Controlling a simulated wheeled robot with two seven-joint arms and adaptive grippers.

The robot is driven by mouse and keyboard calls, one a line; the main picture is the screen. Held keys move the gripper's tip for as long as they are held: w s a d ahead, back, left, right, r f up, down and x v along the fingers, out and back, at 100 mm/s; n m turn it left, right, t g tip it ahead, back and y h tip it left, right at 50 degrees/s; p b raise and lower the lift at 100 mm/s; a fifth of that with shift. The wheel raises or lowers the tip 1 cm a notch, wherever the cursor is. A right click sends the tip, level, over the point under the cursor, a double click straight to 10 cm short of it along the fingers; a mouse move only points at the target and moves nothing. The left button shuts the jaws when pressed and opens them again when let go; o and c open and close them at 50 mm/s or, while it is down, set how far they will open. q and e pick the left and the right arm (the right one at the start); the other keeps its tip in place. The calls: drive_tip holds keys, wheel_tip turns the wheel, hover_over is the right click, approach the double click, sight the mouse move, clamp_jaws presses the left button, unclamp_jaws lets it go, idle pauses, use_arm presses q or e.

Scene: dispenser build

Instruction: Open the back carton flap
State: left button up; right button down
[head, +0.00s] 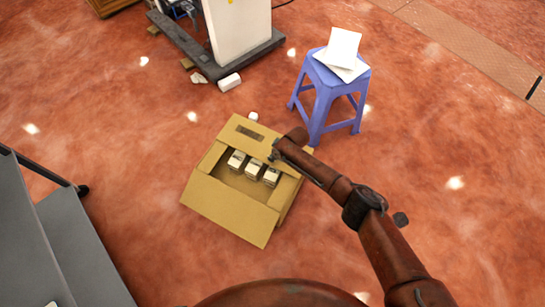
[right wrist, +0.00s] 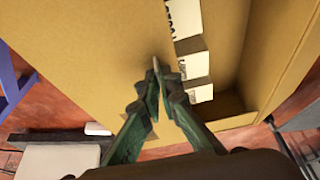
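The open brown carton (head: 233,206) stands on the floor in the middle of the head view. Its back flap (head: 243,127) bears a dark label and shows as a broad panel on the far side. In the right wrist view, cardboard (right wrist: 85,50) fills the left and middle, and its edge partly hides the white boxes. My right gripper (head: 274,154) is at the carton's far right, by the back flap. My left gripper is out of view.
Three small white boxes (head: 253,169) stand inside the carton. A blue stool (head: 323,92) with white sheets on it stands behind and right. A white machine (head: 238,32) on a dark base is at the back. Grey steps (head: 78,255) are at left; floor between is clear.

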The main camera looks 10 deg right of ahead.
idle(0.3)
